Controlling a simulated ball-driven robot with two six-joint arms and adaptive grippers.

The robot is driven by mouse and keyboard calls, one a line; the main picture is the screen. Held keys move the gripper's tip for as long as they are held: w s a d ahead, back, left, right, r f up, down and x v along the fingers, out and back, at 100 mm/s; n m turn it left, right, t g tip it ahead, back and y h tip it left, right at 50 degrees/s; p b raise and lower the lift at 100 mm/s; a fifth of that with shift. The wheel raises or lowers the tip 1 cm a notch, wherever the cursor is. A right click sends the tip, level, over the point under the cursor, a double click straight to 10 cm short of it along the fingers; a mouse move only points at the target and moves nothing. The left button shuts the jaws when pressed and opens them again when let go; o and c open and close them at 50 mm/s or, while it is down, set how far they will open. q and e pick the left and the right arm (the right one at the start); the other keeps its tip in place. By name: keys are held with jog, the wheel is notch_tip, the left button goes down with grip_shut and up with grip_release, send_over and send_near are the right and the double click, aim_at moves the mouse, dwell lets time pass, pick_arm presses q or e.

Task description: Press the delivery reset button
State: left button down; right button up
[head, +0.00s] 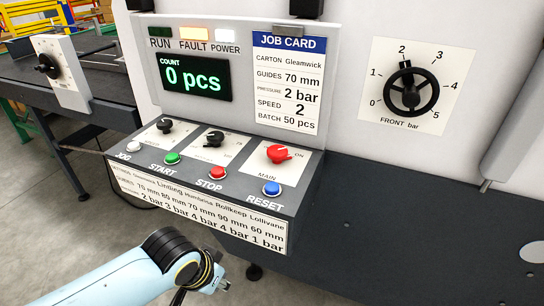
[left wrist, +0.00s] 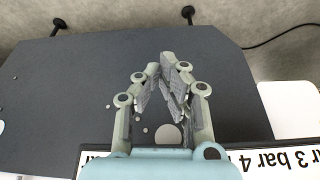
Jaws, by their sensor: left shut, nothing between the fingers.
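The blue reset button (head: 272,188) sits at the right end of the button row on the sloped console, above the label RESET. My left arm comes in from the lower left in the head view, its wrist below and to the left of the console. The left gripper is mostly hidden there. In the left wrist view my left gripper (left wrist: 168,70) is shut and empty, its fingertips together in front of a dark panel. The reset button does not show in that view. My right gripper is not in view.
The red stop button (head: 209,185), green start button (head: 172,158) and white jog button (head: 134,146) share the row. Red main switch (head: 278,153) stands just above reset. The FAULT lamp (head: 195,46) glows orange; the display (head: 194,78) reads 0 pcs. Pressure handwheel (head: 411,90) is at right.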

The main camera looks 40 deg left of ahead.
pick_arm(q)
jog(key=w+d+r+n+t+p, duration=0.1)
jog(key=w+r+p, duration=0.15)
jog(key=r, duration=0.95)
jog(key=w+d+r+t+p, duration=0.15)
jog(key=r+p, duration=0.25)
jog(key=r, duration=0.9)
notch_tip(320, 180, up, 7)
jog(key=n+t+h+p, duration=0.1)
jog(key=n+t, duration=0.2)
jog(key=n, duration=0.3)
send_over(269, 184)
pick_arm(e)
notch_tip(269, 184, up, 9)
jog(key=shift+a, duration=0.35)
pick_arm(q)
notch_tip(269, 184, down, 4)
jog(key=shift+f, duration=0.2)
notch_tip(269, 184, down, 2)
jog(key=b, duration=0.3)
jog(key=shift+f, duration=0.1)
jog(key=shift+f+b, duration=0.45)
jog(key=shift+f, duration=0.55)
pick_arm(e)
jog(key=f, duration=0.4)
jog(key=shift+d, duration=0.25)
